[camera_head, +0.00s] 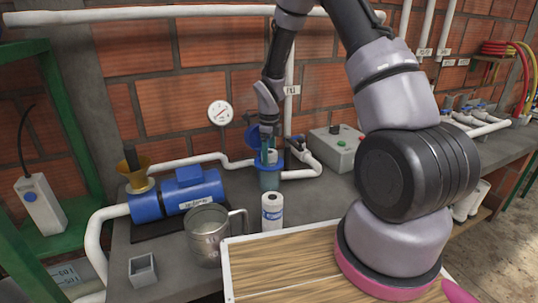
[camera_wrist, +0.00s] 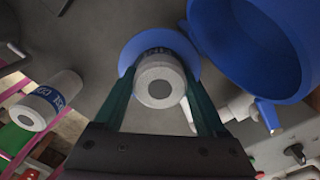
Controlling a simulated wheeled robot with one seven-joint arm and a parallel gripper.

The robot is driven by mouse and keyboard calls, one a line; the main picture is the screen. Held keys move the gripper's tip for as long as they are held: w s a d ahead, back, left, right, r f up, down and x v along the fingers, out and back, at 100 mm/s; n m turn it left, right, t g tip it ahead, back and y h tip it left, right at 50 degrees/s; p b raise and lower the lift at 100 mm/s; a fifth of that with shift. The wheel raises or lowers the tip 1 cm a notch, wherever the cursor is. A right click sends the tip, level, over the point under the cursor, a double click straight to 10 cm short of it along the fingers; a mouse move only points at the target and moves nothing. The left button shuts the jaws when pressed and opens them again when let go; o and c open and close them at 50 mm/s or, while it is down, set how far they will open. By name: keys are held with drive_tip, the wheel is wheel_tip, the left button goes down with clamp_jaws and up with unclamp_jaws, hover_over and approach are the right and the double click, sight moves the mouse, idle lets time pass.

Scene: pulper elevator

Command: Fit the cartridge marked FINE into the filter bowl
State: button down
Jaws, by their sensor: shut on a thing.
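My gripper (camera_head: 268,147) points down over the blue filter bowl (camera_head: 270,181), which stands on the bench below the pipes. In the wrist view, its two teal fingers (camera_wrist: 160,92) are shut on a white cartridge (camera_wrist: 160,78). The held cartridge is upright at the bowl's mouth, with the bowl's blue rim (camera_wrist: 130,50) around and behind it. How deep it sits is hidden.
A large blue round part (camera_wrist: 250,40) is close beside the bowl. A blue pump (camera_head: 178,197), a metal jug (camera_head: 207,236) and a small grey box (camera_head: 143,272) stand to the left. A grey control box (camera_head: 335,146) is to the right. A wooden board (camera_head: 270,272) lies in front.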

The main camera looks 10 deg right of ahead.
drive_tip(key=shift+s+f, duration=0.1)
drive_tip(key=shift+f, duration=0.15)
